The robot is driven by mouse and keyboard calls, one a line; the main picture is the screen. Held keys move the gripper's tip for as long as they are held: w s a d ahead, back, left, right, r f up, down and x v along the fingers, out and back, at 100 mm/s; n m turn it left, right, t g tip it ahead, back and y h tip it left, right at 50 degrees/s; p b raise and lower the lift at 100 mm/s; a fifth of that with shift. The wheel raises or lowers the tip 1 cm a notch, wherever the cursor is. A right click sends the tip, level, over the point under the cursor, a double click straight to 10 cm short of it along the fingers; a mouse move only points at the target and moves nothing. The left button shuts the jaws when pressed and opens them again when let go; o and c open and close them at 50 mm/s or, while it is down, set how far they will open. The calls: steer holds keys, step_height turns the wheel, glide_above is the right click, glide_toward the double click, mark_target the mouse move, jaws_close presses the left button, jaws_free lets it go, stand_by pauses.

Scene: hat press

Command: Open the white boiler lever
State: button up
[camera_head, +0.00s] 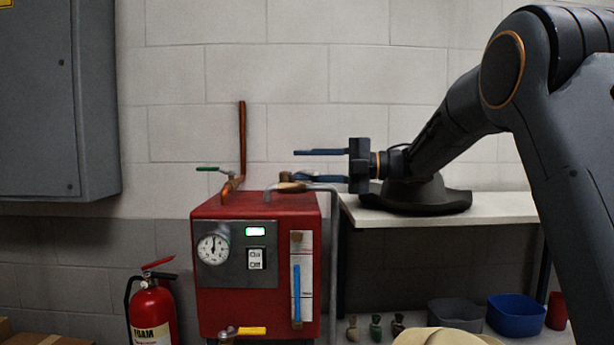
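The red boiler (208,285) stands left of centre. On its top right is a brass valve (287,186) on a grey pipe (332,225). No clearly white lever can be made out; the lower finger covers part of this valve area. My gripper (296,164) comes in from the right, above the boiler's top right. Its two blue fingers are apart, one above the other, with nothing seen between them. The lower fingertip overlaps the brass valve in the picture; I cannot tell whether they touch. A green lever (208,168) and a yellow lever (251,331) also show on the boiler's pipes.
A copper pipe (242,140) rises behind the boiler. A shelf (500,207) with a dark hat (430,194) is at right, beneath my arm. A fire extinguisher (150,312) stands left. A grey bin (455,314), a blue bin (515,318) and a beige hat (445,338) are low right.

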steer(key=o, duration=1.4)
step_height(320, 180, up, 8)
steer(key=shift+w+f+b, duration=0.1)
steer(key=shift+b, duration=0.8)
steer(key=shift+a+r, duration=0.1)
steer(key=shift+r, duration=0.45)
step_height(320, 180, down, 4)
steer(key=shift+w+r+h, duration=0.1)
steer(key=shift+h, duration=0.2)
steer(key=shift+d+b, duration=0.3)
steer(key=shift+d, duration=3.65)
steer(key=shift+c, duration=0.8)
steer(key=shift+s+d, duration=0.3)
steer(key=shift+d, duration=0.55)
steer(key=c, duration=1.2)
steer(key=shift+w+a+f, duration=0.1)
steer(key=shift+a+f, duration=0.15)
steer(key=shift+f, duration=0.05)
steer(key=shift+c, duration=0.2)
steer(key=shift+f, duration=0.1)
